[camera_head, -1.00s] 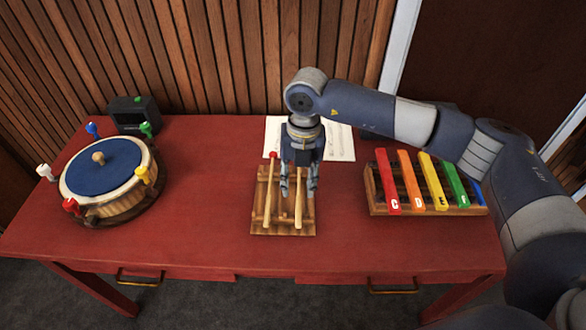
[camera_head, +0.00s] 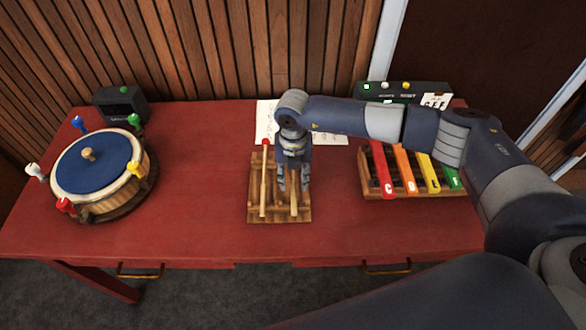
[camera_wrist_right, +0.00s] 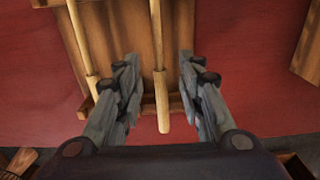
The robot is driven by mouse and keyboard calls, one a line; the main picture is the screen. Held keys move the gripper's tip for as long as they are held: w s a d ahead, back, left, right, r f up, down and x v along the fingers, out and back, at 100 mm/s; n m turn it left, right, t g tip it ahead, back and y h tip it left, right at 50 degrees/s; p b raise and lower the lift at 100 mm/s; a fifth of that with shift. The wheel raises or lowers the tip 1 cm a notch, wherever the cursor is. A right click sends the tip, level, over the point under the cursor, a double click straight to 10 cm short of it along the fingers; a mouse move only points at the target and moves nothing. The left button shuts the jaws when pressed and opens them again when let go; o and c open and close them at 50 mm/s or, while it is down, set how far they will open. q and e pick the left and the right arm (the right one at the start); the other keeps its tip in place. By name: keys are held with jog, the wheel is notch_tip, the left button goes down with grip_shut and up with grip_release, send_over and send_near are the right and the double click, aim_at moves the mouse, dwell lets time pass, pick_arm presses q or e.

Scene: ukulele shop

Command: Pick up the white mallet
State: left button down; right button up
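A wooden rack (camera_head: 278,216) on the red table holds two mallets side by side. The left mallet (camera_head: 263,196) has a red head. The head of the right mallet (camera_head: 294,208) is hidden behind my right gripper, so its colour does not show. My right gripper (camera_head: 293,182) points down over this right mallet. In the right wrist view its fingers are open, one on each side of the mallet's pale handle (camera_wrist_right: 161,90), with gaps on both sides. My left gripper is not in view.
A round drum with coloured pegs (camera_head: 92,180) stands at the left, with a small dark box (camera_head: 122,106) behind it. A xylophone with coloured bars (camera_head: 405,175) is at the right. A dark device (camera_head: 436,90) and a paper sheet (camera_head: 264,122) lie behind.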

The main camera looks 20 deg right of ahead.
jog(key=shift+f, duration=0.6)
grip_shut()
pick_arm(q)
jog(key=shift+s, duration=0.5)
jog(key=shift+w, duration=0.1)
pick_arm(e)
jog(key=shift+r, duration=0.1)
